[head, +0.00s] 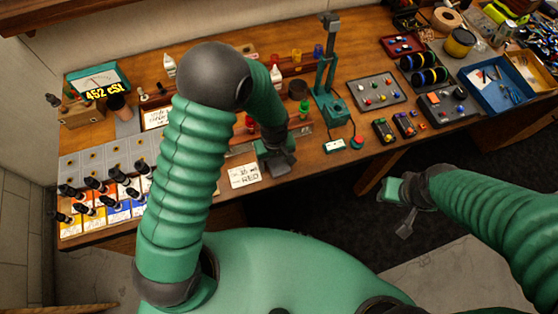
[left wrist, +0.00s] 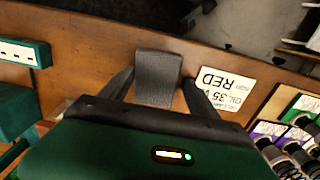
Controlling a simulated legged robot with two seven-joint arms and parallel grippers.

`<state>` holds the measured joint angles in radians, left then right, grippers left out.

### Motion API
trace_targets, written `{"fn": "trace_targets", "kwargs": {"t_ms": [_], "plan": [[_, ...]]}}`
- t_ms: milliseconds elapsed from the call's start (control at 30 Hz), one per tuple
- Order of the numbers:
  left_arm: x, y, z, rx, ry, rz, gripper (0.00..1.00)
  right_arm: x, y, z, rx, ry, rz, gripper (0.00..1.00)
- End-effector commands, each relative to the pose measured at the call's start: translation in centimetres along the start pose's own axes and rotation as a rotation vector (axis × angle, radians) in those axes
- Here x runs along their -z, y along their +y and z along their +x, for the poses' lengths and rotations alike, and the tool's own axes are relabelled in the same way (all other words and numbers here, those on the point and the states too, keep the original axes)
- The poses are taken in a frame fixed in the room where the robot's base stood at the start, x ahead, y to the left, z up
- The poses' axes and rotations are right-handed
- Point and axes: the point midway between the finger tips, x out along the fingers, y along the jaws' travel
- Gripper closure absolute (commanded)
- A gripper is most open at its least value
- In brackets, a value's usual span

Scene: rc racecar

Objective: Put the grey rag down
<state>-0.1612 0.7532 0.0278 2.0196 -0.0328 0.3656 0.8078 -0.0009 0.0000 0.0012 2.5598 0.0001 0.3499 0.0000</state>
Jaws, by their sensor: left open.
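The grey rag (left wrist: 158,80) is a small dark strip over the wooden bench top (left wrist: 95,52), near its front edge. It shows between the spread fingers of my left gripper (left wrist: 158,92) in the left wrist view. The fingers stand open on either side of it, and its near end is hidden by the gripper body. In the head view my left gripper (head: 280,162) is low over the bench's front edge, right of a white card. My right gripper (head: 400,208) is off the bench over the dark floor; its jaw state is unclear.
A white card marked RED (head: 244,176) lies beside my left gripper. Rows of dropper bottles (head: 100,185) stand at the left. A green press stand (head: 330,90), a grey button panel (head: 378,91) and a blue tray (head: 493,88) are to the right.

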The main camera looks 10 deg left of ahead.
Motion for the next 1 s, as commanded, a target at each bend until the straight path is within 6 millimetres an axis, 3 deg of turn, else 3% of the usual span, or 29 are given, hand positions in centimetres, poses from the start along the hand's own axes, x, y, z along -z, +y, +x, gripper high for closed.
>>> {"fn": "trace_targets", "kwargs": {"t_ms": [433,567,1000], "plan": [[-0.1,0.1,0.0,0.004,0.001,0.002,0.23,0.0,0.1,0.1,-0.001,0.000,0.003,0.64],[0.1,-0.1,-0.8,-0.002,0.002,0.001,0.23,0.0,0.1,0.0,-0.001,0.000,0.002,0.64],[-0.2,0.5,-10.9,0.003,0.006,0.002,0.23,-0.3,0.1,1.3,0.000,0.000,0.002,0.64]]}}
